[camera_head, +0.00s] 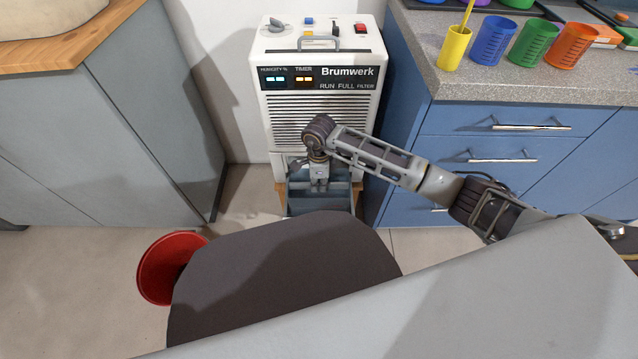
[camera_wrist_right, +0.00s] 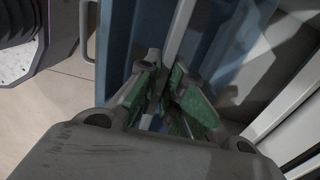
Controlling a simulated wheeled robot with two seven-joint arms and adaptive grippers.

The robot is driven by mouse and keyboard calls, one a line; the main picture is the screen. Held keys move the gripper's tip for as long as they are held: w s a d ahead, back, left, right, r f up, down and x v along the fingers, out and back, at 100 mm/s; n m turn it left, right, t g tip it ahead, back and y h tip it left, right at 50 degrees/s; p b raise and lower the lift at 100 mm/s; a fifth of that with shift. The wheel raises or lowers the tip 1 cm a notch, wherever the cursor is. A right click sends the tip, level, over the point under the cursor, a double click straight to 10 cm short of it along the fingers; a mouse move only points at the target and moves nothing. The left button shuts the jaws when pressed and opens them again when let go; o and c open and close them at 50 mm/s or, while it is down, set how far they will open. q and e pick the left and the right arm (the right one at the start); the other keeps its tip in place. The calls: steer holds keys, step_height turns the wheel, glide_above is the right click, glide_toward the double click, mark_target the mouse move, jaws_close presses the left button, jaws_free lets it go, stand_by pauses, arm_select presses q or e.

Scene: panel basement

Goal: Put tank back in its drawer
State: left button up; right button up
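The white Brumwerk dehumidifier (camera_head: 318,95) stands against the wall between two cabinets. The bluish see-through tank (camera_head: 297,200) is low at its front, at the opening under the grille, and sticks out toward me. My right gripper (camera_head: 319,182) reaches down into the tank area from above. In the right wrist view, the tank's blue wall (camera_wrist_right: 215,45) lies beyond the fingers. The green-padded fingers (camera_wrist_right: 168,92) close on both sides of a thin grey bar, which looks like the tank's handle (camera_wrist_right: 181,35). The finger contact is dark and partly hidden. My left gripper is not in view.
A red bucket (camera_head: 160,270) stands on the floor at the left. Blue drawers (camera_head: 470,150) stand close on the right, under a counter with several coloured cups (camera_head: 493,40). A grey cabinet (camera_head: 130,130) is on the left.

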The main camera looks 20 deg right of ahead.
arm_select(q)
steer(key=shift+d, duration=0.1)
arm_select(e)
steer(key=o, duration=0.4)
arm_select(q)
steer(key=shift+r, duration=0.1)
arm_select(e)
steer(key=shift+r, duration=0.1)
